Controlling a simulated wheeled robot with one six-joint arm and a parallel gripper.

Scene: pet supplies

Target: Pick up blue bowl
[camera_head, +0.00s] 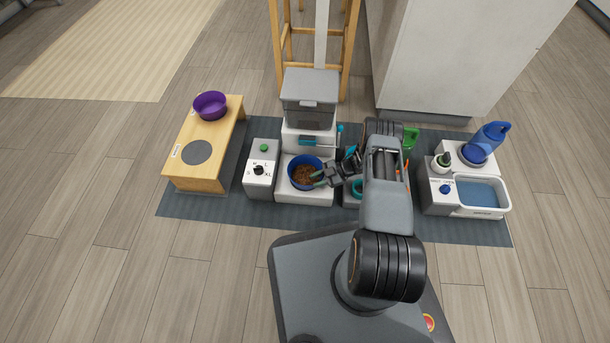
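The blue bowl (299,160) stands upright on the white base of the food dispenser, with brown kibble in it. My gripper (319,178) is at the bowl's right side, its fingertips at or over the right rim. I cannot tell whether the fingers touch or grip the rim. The finger opening is too small to make out.
A dispenser with a grey hopper (310,88) rises behind the bowl. A control box with a green button (263,148) stands close on the left. A wooden stand (184,175) carries a purple bowl (210,105). A water station (482,196) stands at the right.

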